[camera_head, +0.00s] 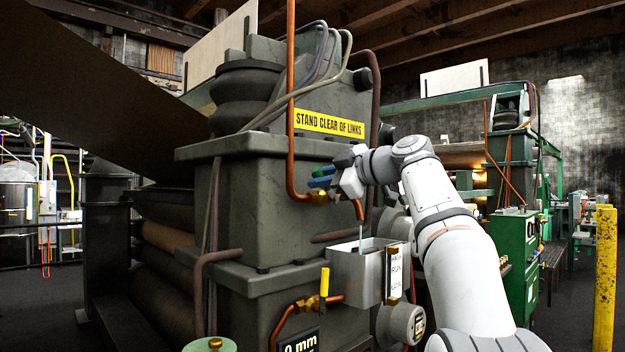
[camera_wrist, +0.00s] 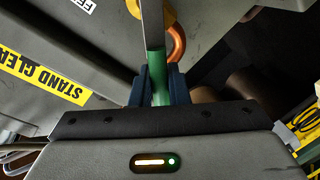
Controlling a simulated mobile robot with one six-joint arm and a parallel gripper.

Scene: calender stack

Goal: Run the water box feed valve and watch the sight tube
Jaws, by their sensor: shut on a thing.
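My gripper (camera_head: 323,178) is at the brass feed valve (camera_head: 320,197) on the copper pipe, above the water box. In the wrist view my gripper (camera_wrist: 161,86) has its two blue fingers shut on the green valve handle (camera_wrist: 157,62). The grey water box (camera_head: 350,279) is on the machine's side, below the copper spout (camera_head: 359,211). A thin pale line runs from the spout into the box; I cannot tell if it is water. The sight tube (camera_head: 389,274) is on the box's right side beside a HIGH, RUN, LOW label. Its level is too small to read.
A yellow-handled valve (camera_head: 325,282) stands at lower left of the box. A round gauge (camera_head: 408,323) is below it. A yellow sign (camera_head: 329,122) reads STAND CLEAR OF LINKS. A yellow post (camera_head: 605,278) stands at far right, with open floor before it.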

